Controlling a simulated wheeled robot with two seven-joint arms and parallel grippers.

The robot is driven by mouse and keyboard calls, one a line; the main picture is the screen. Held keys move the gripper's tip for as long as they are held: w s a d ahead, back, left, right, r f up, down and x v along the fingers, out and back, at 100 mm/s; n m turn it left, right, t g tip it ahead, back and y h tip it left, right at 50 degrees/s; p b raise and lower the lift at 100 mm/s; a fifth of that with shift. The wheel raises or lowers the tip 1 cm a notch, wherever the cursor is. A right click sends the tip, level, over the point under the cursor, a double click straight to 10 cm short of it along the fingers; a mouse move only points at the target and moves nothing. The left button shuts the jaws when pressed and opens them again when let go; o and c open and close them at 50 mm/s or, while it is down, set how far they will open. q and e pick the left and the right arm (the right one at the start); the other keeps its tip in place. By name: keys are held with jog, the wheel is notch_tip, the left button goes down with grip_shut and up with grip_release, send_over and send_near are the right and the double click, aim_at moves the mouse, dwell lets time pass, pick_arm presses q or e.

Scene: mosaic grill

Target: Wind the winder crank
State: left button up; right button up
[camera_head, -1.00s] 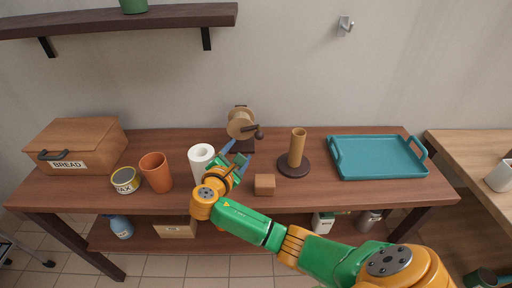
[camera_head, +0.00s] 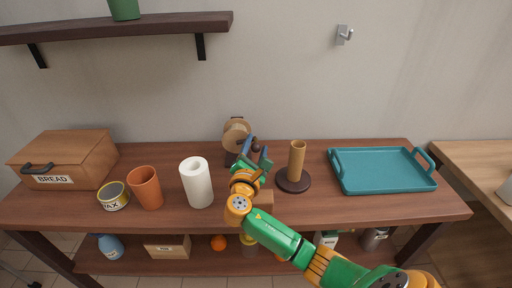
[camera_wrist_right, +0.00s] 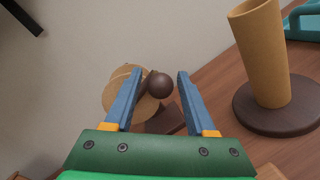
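The winder (camera_head: 237,134) is a light wooden drum on a dark base, standing at the back middle of the table. Its crank ends in a dark round knob (camera_wrist_right: 161,86), which in the right wrist view lies between the tips of my right gripper (camera_wrist_right: 155,75). My right gripper also shows in the head view (camera_head: 257,148), in front of the winder and partly covering it. Its blue fingers are spread apart, with a gap on both sides of the knob. My left gripper is not in view.
A brown holder with an upright post (camera_head: 296,162) stands close to the right of my gripper. A white roll (camera_head: 196,183), an orange cup (camera_head: 146,188) and a WAX tin (camera_head: 113,197) stand to the left. A teal tray (camera_head: 384,187) lies at the right. A wall shelf (camera_head: 110,27) hangs above left.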

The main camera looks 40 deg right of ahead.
grip_shut()
dwell(1.2)
